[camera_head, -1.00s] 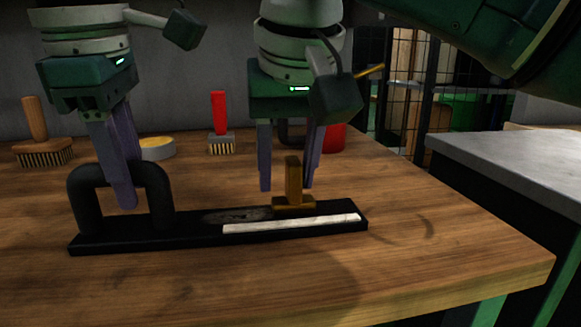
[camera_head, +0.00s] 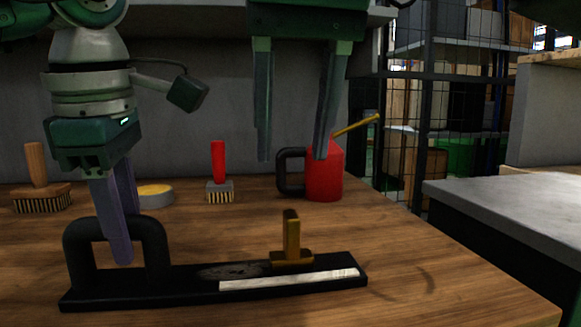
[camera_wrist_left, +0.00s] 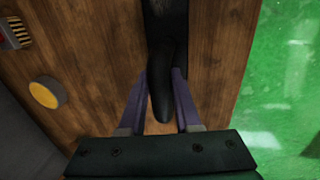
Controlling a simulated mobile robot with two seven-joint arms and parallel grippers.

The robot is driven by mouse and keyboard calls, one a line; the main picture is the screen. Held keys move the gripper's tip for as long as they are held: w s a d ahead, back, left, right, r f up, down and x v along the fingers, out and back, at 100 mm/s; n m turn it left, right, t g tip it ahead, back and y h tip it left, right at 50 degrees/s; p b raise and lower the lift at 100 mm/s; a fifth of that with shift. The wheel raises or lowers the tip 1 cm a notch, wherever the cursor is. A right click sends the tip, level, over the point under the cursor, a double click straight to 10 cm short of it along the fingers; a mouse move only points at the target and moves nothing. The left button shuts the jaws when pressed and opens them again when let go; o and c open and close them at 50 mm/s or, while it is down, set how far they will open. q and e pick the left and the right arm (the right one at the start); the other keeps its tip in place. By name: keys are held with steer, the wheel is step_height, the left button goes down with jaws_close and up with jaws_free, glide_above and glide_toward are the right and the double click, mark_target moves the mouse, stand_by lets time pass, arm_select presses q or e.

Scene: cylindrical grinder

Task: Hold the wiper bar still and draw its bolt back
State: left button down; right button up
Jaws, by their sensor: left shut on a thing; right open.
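The wiper bar (camera_head: 190,292) is a long black bar lying flat on the wooden table, with a white strip along its front right edge. A black arched handle (camera_head: 80,245) stands at its left end. My left gripper (camera_head: 122,258) is shut on this handle; the left wrist view shows the handle (camera_wrist_left: 163,85) between its fingers. The brass bolt (camera_head: 292,240) stands upright on a brass foot on the bar's right part, beside a dark worn patch. My right gripper (camera_head: 293,155) is open and empty, well above and behind the bolt.
Behind the bar stand a wooden-handled brush (camera_head: 40,185), a round yellow-topped tin (camera_head: 155,194), a red-handled brush (camera_head: 219,175) and a red can (camera_head: 325,175) with a brass spout. The can is close to my right fingers. The table's right front is clear.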

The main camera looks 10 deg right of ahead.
stand_by(0.4)
arm_select(q)
steer(key=c, duration=0.5)
jaws_free()
steer(key=r, duration=0.2)
steer(key=s+r, duration=0.1)
steer(key=r, duration=0.4)
steer(key=shift+s+r, duration=0.2)
steer(key=shift+s, duration=0.05)
